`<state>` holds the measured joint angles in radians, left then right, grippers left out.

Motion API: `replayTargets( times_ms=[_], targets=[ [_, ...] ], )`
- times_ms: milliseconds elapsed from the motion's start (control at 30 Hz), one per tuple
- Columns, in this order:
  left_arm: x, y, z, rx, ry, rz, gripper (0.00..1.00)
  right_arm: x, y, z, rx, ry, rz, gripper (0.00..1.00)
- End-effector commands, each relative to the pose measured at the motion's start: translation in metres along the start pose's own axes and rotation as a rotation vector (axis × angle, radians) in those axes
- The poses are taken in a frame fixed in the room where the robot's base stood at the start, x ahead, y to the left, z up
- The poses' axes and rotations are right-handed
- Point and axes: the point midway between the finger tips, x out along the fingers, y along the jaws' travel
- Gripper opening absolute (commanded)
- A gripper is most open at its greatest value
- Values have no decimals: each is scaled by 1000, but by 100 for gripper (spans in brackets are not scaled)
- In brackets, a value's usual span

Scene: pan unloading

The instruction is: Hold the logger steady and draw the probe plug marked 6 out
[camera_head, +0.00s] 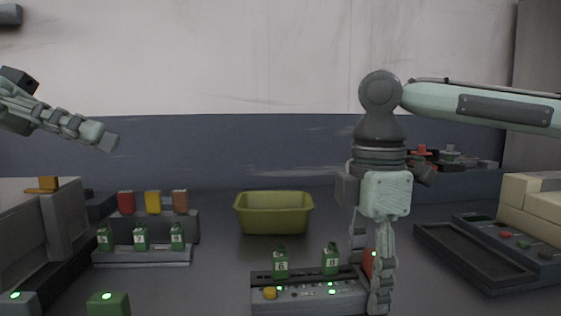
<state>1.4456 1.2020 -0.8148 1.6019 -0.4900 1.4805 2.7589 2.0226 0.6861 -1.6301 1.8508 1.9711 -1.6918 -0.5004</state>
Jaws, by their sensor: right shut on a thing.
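The logger (311,295) is a grey box at the front centre, with a yellow knob and green lights. Two green plugs stand upright in it: the plug that appears marked 6 (281,264) on the left, and one that appears marked 8 (330,260) on the right. My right gripper (368,282) points down at the logger's right end, shut on it, around a red part (369,262); the fingers partly hide this end. My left gripper (103,137) is raised at the far left, away from the logger. Its jaw gap cannot be made out.
A yellow-green bin (273,213) stands behind the logger. A grey rack (143,255) with several green plugs is at left, with red, yellow and brown blocks behind. An empty dark tray (470,262) and a beige device (530,215) are at right.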

Motion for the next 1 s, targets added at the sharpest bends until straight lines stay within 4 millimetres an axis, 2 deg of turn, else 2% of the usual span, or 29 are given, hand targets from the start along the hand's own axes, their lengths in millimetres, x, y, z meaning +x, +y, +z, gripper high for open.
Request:
replayTargets(
  times_ms=[33, 200, 367, 500, 600, 667, 800, 1000],
  targets=[
    [24, 9, -12, 26, -52, 35, 24, 0, 0, 0, 1, 0, 1, 10],
    [97, 32, -31, 77, -255, 95, 24, 0, 0, 0, 1, 0, 1, 10],
    [165, 45, -36, 139, -500, 78, 24, 0, 0, 0, 2, 0, 1, 10],
    [214, 42, -32, 205, -747, -9, 24, 0, 0, 0, 2, 0, 1, 10],
    [233, 32, -29, 246, -910, -102, 24, 0, 0, 0, 2, 0, 1, 10],
    [238, 27, -28, 265, -994, -163, 24, 0, 0, 0, 2, 0, 1, 10],
    [239, 15, -30, 292, -1136, -289, 24, 0, 0, 0, 2, 0, 1, 10],
    [235, 7, -32, 302, -1216, -371, 24, 0, 0, 0, 1, 0, 1, 10]
  ],
)
